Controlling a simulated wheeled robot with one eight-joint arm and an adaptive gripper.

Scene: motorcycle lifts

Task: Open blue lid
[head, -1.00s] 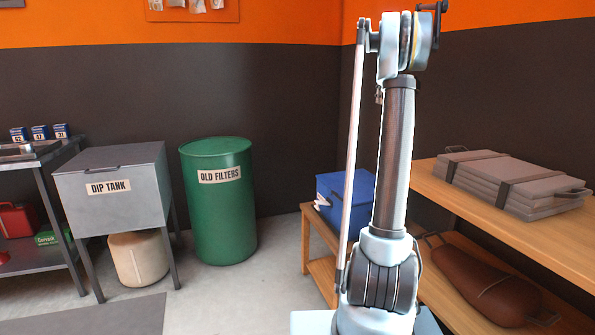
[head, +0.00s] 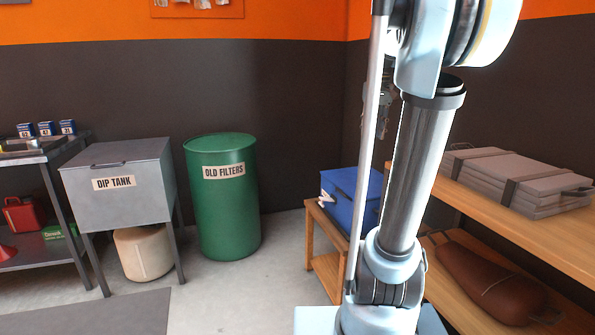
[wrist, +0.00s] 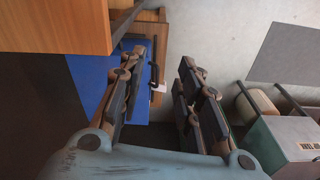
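A blue box (head: 340,217) with a blue lid (head: 345,185) stands on a low wooden bench in the head view, partly hidden behind my arm. The lid looks shut. A small pale item shows at the box's left side. In the wrist view the blue surface (wrist: 88,82) lies beyond and behind my left finger; I cannot tell lid from body there. A dark bar with a pale patch shows at its right edge, between the fingers. My gripper (wrist: 161,60) is open and empty, with no visible contact. In the head view it is mostly hidden by my arm.
A wooden shelf unit (head: 530,220) holds a grey case (head: 520,180) above and a brown bag (head: 490,280) below, close to the bench. A green barrel (head: 222,210) and the dip tank (head: 118,185) stand left. The floor between is clear.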

